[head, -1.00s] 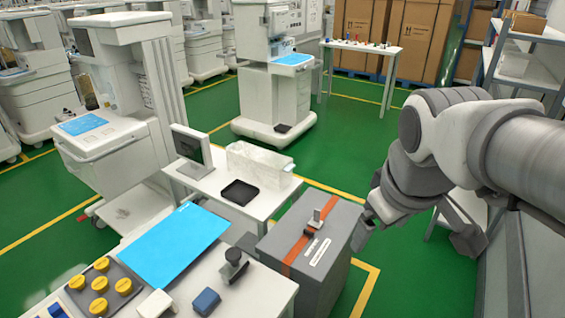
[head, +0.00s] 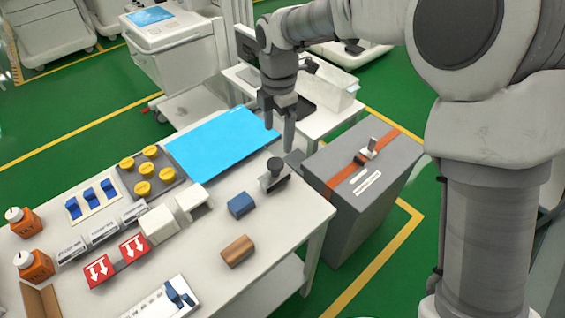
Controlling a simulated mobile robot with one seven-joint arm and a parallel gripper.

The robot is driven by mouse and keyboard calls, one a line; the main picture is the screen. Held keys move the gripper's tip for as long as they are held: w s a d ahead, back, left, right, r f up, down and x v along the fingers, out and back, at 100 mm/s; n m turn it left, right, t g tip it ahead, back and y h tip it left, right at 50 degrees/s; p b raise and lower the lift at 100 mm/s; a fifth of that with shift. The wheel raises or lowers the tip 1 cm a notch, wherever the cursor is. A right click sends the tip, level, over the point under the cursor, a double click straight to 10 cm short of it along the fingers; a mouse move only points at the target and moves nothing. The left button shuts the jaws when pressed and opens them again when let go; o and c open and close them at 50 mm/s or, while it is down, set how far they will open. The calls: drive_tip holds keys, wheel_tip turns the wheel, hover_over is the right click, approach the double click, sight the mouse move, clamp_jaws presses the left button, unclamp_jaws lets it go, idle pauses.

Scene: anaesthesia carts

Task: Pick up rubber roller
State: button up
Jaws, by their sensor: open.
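A dark-handled item with a grey base (head: 273,176) stands upright near the far right part of the white table. It looks most like the rubber roller, but its shape is too small to be sure. My gripper (head: 279,136) points down with its two fingers apart and nothing between them. It is above and beyond the dark-handled item, near the right end of the blue mat (head: 222,142), and touches nothing that I can see.
A blue block (head: 241,205) and a brown block (head: 238,251) lie nearby on the white table (head: 290,240). Yellow knobs in a grey tray (head: 170,195), red arrow-marked boxes (head: 133,247) and orange bottles (head: 35,266) stand leftward. A grey case (head: 385,190) stands at the right.

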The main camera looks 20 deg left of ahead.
sight(277, 164)
drive_tip(key=f, duration=0.4)
drive_tip(key=f+b, duration=0.1)
drive_tip(key=f, duration=0.6)
drive_tip(key=shift+w+a+f, duration=0.15)
drive_tip(key=shift+a+f, duration=0.1)
drive_tip(key=shift+f, duration=0.15)
drive_tip(key=shift+w+a+f+b, duration=0.1)
drive_tip(key=shift+a+f+b, duration=0.05)
drive_tip(key=shift+f, duration=0.75)
drive_tip(key=shift+w+a+f+b, duration=0.1)
drive_tip(key=shift+f+b, duration=0.1)
drive_tip(key=shift+f, duration=0.75)
drive_tip(key=shift+a+f+b, duration=0.15)
drive_tip(key=shift+f, duration=0.75)
clamp_jaws()
